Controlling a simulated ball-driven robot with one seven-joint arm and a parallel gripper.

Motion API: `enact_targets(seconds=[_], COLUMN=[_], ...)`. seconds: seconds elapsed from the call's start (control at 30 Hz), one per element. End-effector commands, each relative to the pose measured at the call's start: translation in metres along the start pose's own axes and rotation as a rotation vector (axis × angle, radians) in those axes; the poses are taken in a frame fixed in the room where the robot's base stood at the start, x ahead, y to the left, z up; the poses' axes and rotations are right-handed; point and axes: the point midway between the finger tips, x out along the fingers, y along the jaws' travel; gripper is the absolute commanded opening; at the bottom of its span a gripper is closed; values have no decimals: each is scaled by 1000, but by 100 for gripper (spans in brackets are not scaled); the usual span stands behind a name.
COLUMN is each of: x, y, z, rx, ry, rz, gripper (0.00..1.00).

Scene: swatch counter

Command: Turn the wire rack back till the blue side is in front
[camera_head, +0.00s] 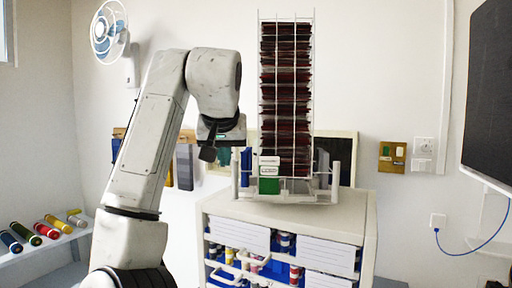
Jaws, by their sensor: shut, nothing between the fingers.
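The tall white wire rack (314,60) stands upright on top of the white cabinet. Its side facing me holds a tall stack of dark red to brownish swatches (286,90). No blue side of the rack shows. A green and white block (269,178) is at the foot of the rack. My gripper (208,153) is shut and empty, pointing down to the left of the rack and apart from it in the picture. Its fingers are small and dark here.
The white cabinet (365,215) has open bins of blue and other coloured items below. White posts (335,182) rise near the rack's base. A blue item (246,165) stands left of the rack. Coloured rolls lie on a shelf (75,237) at left. A dark screen (490,90) hangs at right.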

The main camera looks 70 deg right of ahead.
Motion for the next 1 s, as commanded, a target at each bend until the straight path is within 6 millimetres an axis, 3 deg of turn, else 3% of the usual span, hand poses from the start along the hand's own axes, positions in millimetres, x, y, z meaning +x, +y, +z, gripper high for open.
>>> enact_targets(seconds=[1.0], x=[-18], y=[14], z=[20], rx=[-1], ry=[1], rz=[-1], gripper=[0])
